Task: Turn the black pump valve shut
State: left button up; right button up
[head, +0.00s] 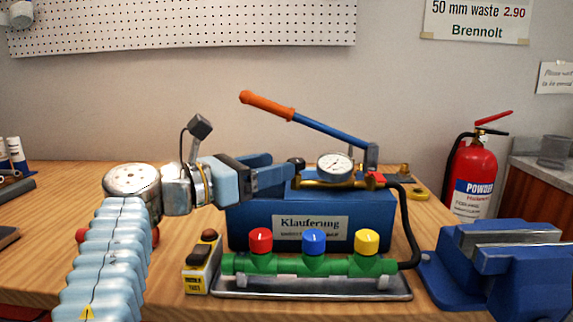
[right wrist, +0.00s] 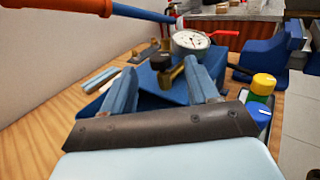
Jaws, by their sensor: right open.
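The black pump valve (head: 297,163) is a small dark knob at the left end of the brass fitting on top of the blue pump (head: 380,215). In the right wrist view the black valve (right wrist: 160,62) sits on a brass stem. My right gripper (head: 283,167) reaches in from the left at the height of the knob. In the right wrist view its two blue fingers (right wrist: 160,68) are spread apart, with the knob between their tips. A gap shows on either side, and I cannot tell whether either finger touches it. My left gripper is not in view.
A pressure gauge (head: 335,166) stands just right of the valve. The pump lever (head: 335,130) with its orange grip slants above. A green manifold (head: 335,264) with red, blue and yellow caps lies in front. A blue vise (head: 480,270) stands at right.

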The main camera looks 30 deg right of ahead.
jog(key=shift+w+d, duration=0.15)
jog(key=shift+d, duration=0.8)
jog(key=shift+w+d, duration=0.1)
jog(key=shift+d, duration=0.8)
jog(key=c, duration=1)
jog(key=m+g, duration=0.2)
jog(key=g, duration=0.1)
jog(key=m+g, duration=0.1)
jog(key=g, duration=0.1)
jog(key=shift+w, duration=0.3)
jog(key=shift+c, duration=0.2)
